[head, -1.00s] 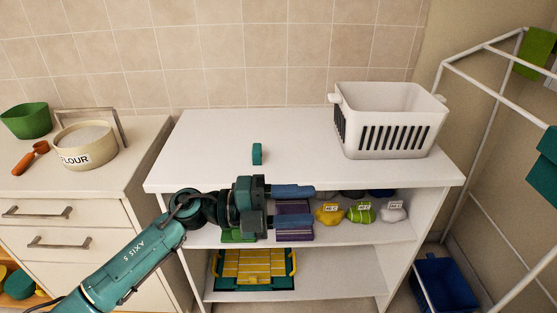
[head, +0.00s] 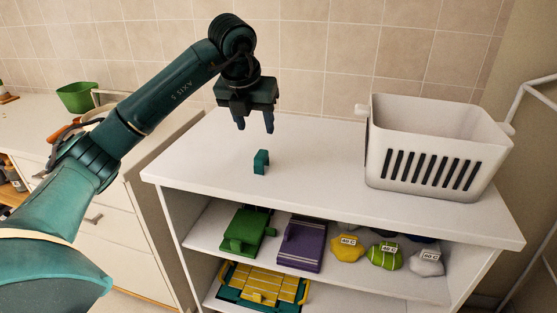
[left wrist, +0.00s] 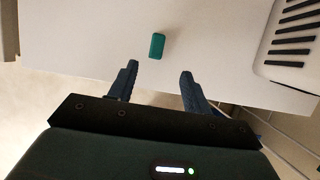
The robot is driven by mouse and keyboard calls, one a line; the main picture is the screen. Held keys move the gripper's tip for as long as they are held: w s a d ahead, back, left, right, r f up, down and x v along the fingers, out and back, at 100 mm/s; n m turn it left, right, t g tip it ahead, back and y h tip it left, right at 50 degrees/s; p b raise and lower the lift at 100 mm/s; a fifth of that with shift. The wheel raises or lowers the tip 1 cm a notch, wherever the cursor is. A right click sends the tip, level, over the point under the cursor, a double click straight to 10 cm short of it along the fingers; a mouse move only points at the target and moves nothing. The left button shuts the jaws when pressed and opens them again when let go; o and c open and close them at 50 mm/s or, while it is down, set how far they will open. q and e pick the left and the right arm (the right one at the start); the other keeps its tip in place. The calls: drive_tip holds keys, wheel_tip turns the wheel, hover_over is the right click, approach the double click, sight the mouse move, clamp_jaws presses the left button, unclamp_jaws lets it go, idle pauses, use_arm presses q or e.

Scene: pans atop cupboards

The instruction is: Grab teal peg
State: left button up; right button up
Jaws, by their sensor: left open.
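The teal peg (head: 261,162) stands alone on the white top of the shelf unit, left of the basket. It also shows in the left wrist view (left wrist: 157,46), beyond and between the two fingertips. My left gripper (head: 255,127) points down in the head view, above the unit's top and a little behind and left of the peg in the picture. Its blue fingers are apart with nothing between them, and they also show in the left wrist view (left wrist: 158,72). They do not touch the peg. My right gripper is not in view.
A white slotted basket (head: 436,150) stands on the right of the unit's top (head: 330,150). The shelves below hold a green item (head: 243,231), a purple box (head: 301,245) and labelled bags (head: 385,255). A counter with a green bowl (head: 77,97) is at left.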

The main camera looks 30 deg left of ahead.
sight(260, 155)
use_arm(q)
drive_tip(key=x, duration=0.7)
drive_tip(key=shift+a+f, duration=0.15)
drive_tip(key=shift+a, duration=0.1)
drive_tip(key=x, duration=0.5)
drive_tip(key=shift+s+f, duration=0.1)
drive_tip(key=shift+f, duration=0.3)
drive_tip(key=c, duration=1)
